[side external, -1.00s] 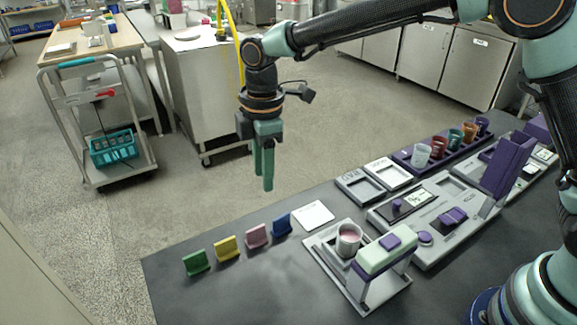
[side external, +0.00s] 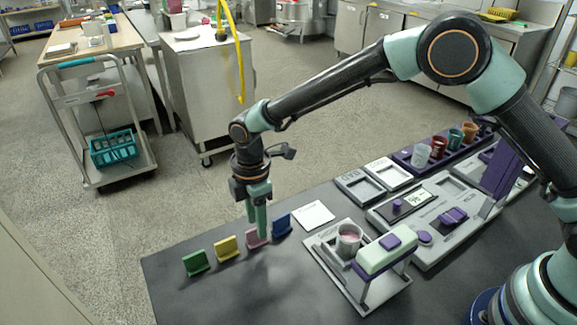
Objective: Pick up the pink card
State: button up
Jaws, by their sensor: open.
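The pink card (side external: 254,239) stands upright in the row of coloured cards near the table's far left edge, between the yellow card (side external: 227,248) and the blue card (side external: 282,225). My gripper (side external: 257,228) points down at the pink card with its fingers open. One finger overlaps the card's right part in the picture and hides some of it. I cannot tell whether the fingers touch the card or straddle it.
A green card (side external: 196,262) stands at the row's left end. A white square (side external: 313,214) lies right of the blue card. A mill-like device (side external: 385,254) with a cup (side external: 348,240) stands to the right. The dark table (side external: 215,297) is clear in front of the cards.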

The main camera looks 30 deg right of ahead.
aim_at(256, 235)
jog(key=shift+f, duration=1.55)
jog(key=shift+c, duration=0.3)
grip_shut()
